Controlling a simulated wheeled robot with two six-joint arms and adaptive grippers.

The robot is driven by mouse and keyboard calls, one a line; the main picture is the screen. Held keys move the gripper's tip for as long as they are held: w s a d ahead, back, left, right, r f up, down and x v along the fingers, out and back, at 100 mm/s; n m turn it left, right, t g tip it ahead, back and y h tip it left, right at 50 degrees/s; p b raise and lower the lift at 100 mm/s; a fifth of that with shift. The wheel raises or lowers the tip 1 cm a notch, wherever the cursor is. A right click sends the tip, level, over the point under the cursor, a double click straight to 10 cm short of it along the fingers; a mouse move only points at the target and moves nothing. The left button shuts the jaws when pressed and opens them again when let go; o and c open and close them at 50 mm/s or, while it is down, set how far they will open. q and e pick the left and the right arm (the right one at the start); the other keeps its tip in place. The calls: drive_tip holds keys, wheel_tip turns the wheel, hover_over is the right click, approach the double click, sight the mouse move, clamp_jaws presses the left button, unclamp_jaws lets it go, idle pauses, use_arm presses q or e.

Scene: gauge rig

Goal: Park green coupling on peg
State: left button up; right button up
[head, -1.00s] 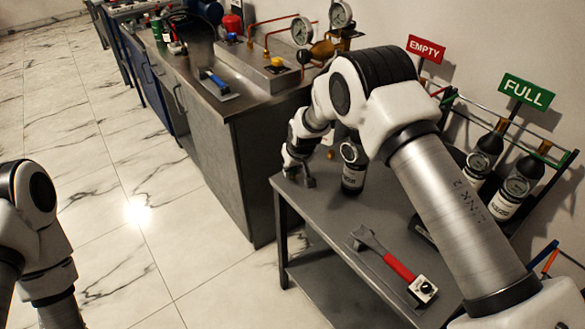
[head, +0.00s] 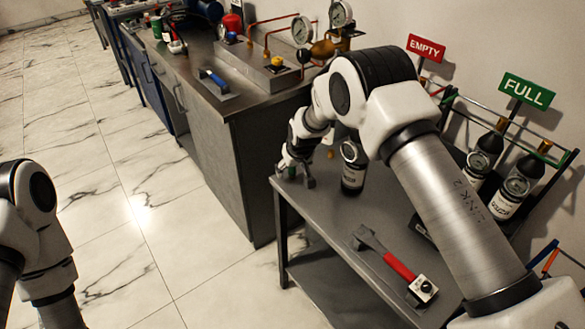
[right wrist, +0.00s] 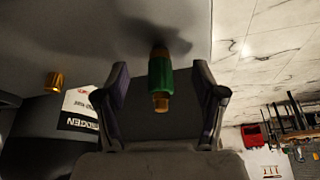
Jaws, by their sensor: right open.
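The green coupling (right wrist: 160,76) is between the spread fingers of my right gripper (right wrist: 163,82) in the right wrist view, apart from both. It has a brass near end, and its far end meets a grey surface with a dark shadow. In the head view a bit of the green coupling (head: 291,172) shows at my right gripper (head: 295,176), low over the near left corner of the grey table (head: 340,215). My right gripper is open. I cannot make out a peg under the coupling. My left arm shows at the left edge, its gripper out of view.
A dark bottle with a gauge (head: 353,168) stands just right of the gripper, near a small brass piece (head: 331,154). A red-handled tool (head: 392,262) lies on the table front. Bottles (head: 514,185) stand in a rack under EMPTY and FULL signs. A bench (head: 235,110) stands behind.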

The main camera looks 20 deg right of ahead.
drive_tip(key=v, duration=1.2)
